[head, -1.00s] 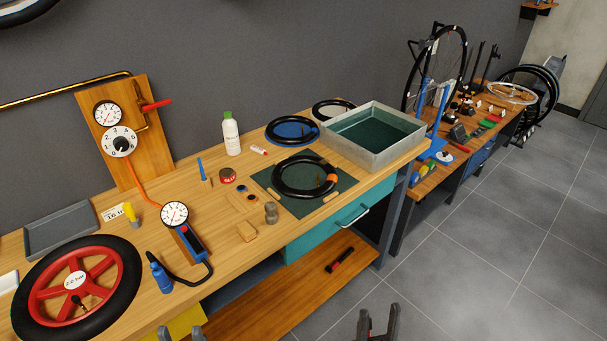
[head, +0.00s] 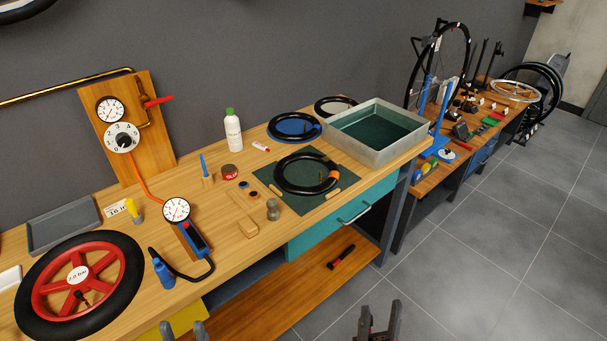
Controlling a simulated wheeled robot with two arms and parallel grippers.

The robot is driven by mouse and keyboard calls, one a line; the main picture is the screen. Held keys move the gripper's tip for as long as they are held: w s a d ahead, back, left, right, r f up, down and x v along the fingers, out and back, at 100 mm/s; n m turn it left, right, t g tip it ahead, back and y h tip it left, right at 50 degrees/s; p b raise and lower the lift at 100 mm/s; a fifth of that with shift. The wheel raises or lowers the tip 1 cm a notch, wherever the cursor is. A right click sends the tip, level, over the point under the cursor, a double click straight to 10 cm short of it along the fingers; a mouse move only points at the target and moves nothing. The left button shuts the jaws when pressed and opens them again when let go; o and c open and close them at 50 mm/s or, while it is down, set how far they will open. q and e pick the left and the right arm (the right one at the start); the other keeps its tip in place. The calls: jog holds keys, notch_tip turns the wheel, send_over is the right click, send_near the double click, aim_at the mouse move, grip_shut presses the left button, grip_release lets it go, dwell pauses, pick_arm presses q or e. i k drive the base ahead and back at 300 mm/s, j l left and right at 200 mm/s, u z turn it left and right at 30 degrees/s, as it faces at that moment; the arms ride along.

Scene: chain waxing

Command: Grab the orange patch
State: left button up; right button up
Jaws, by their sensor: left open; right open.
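A small orange piece (head: 333,176) shows on the right side of a black inner tube (head: 280,178), which lies on a dark green mat (head: 299,206) on the workbench. I cannot tell whether this is the patch or a band around the tube. My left gripper (head: 182,328) is open and empty at the bottom edge, in front of the bench. My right gripper (head: 380,312) is open and empty above the floor, well apart from the bench top.
A metal water tray (head: 428,138), a white bottle (head: 233,134), a red tin (head: 229,172) and a small metal weight (head: 273,211) stand on the bench. A red wheel (head: 104,262) and a gauge (head: 176,210) are at left. The floor at right is clear.

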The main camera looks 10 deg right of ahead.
aim_at(252, 195)
jog(key=i+l+u, duration=0.2)
jog(key=u, duration=0.15)
jog(key=i+l+u, duration=0.15)
jog(key=l+u, duration=0.2)
jog(key=i+l+u, duration=0.1)
jog(key=l+u, duration=0.25)
jog(key=j, duration=0.15)
